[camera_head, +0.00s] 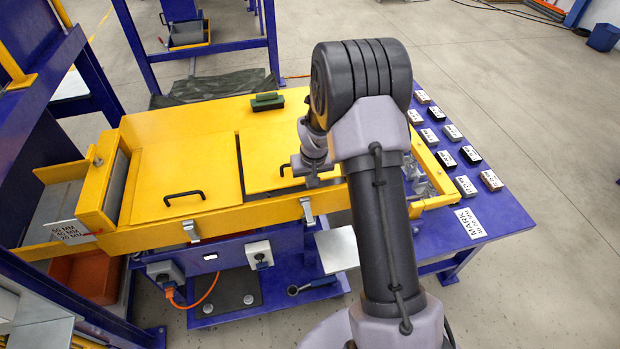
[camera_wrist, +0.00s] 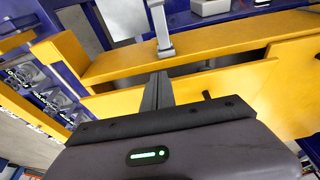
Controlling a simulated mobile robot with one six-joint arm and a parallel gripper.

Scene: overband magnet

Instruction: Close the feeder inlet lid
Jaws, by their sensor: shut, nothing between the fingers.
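The feeder is a long yellow box with two yellow lid panels in the head view. The left panel (camera_head: 185,165) has a black bar handle (camera_head: 184,197). The right panel (camera_head: 268,150) has a black handle (camera_head: 284,171) by its front edge and is partly hidden behind my arm. Which panel is the inlet lid is not marked. In the wrist view a dark gap shows between a yellow panel (camera_wrist: 235,85) and the yellow front rim (camera_wrist: 225,42). My gripper (camera_wrist: 158,85) is shut and empty, over this gap beside a black handle end (camera_wrist: 207,95).
Silver latches (camera_head: 190,231) hang on the feeder's front side. A green-black block (camera_head: 267,101) lies on the back rim. Several small labelled blocks (camera_head: 465,186) stand on the blue table at right. A blue frame (camera_head: 60,120) stands close at left. The right floor is open.

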